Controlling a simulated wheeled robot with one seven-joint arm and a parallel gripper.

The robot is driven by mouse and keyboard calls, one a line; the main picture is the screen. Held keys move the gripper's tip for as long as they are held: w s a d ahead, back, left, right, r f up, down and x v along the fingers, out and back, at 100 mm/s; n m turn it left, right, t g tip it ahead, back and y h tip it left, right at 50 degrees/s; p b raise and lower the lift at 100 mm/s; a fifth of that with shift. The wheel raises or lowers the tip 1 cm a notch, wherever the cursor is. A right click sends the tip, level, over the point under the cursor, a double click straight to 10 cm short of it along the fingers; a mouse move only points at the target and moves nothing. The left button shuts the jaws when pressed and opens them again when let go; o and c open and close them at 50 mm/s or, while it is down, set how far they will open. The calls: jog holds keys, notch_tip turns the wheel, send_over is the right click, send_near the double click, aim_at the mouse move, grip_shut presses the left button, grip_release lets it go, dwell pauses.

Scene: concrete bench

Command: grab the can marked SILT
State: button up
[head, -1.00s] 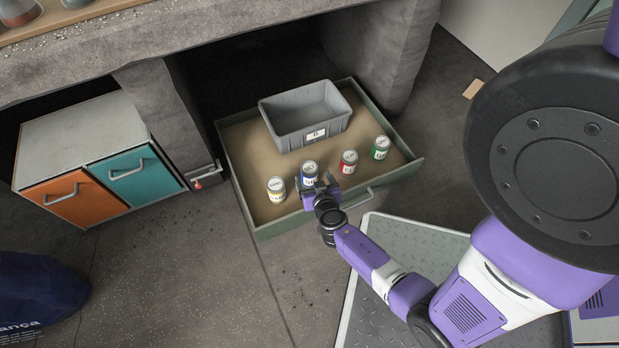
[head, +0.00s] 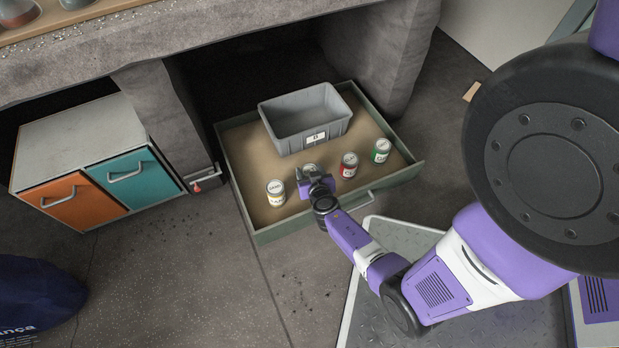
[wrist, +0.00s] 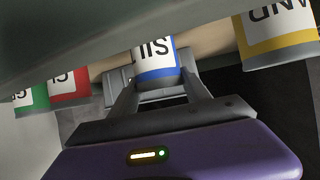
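A can with a blue band and white label (wrist: 155,60) shows upside down in the wrist view; its partly visible letters look like SIL. In the head view its lid (head: 310,168) shows just past my gripper (head: 313,180), which hides most of its body. In the wrist view my gripper (wrist: 157,78) has its fingers spread, one at either side of the blue can. The fingers look open, with no clear grip on the can. The can stands upright in the open drawer (head: 262,232).
A yellow can (head: 276,193) stands left of the blue one; a red can (head: 349,165) and a green can (head: 381,151) stand right. A grey bin (head: 290,145) sits behind them. The drawer's front wall with its handle (head: 358,202) lies under my arm.

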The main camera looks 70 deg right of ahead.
grip_shut()
jog(key=shift+r, duration=0.15)
